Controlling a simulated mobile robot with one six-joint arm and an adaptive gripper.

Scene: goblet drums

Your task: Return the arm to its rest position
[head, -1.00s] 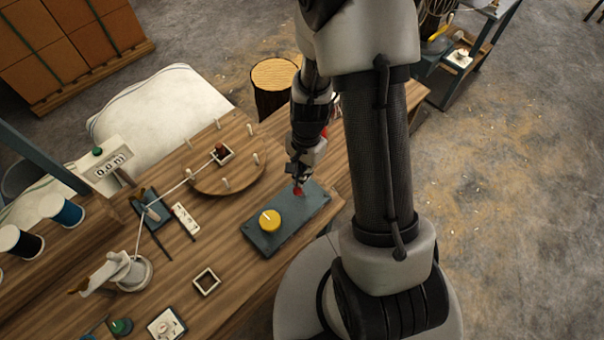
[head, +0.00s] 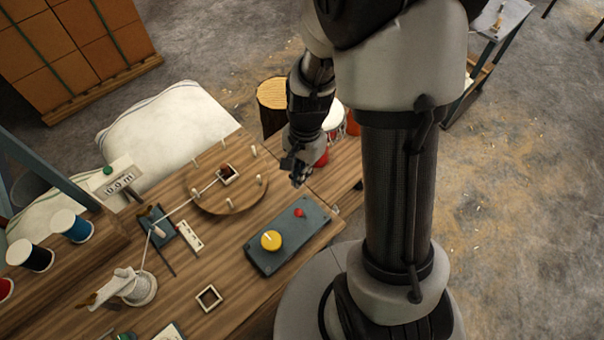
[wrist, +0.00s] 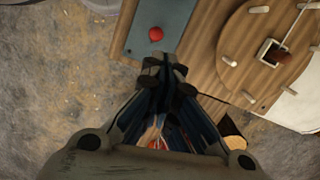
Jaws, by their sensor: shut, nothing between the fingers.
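My gripper (head: 297,179) hangs above the wooden bench (head: 222,277), just behind the dark control box (head: 290,237). In the wrist view my gripper (wrist: 165,62) has its fingers together with nothing between them. The box carries a red button (head: 300,212) and a yellow knob (head: 271,240). The red button also shows in the wrist view (wrist: 156,34), just beyond the fingertips and apart from them. My arm rises from my base at the right of the bench.
A round pegged wooden disc (head: 225,200) with a string lies left of the gripper. A log stump (head: 272,95) and a drum with a pale top (head: 333,122) stand behind the bench. Thread spools (head: 71,226) stand at left. Open floor (head: 500,200) lies at right.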

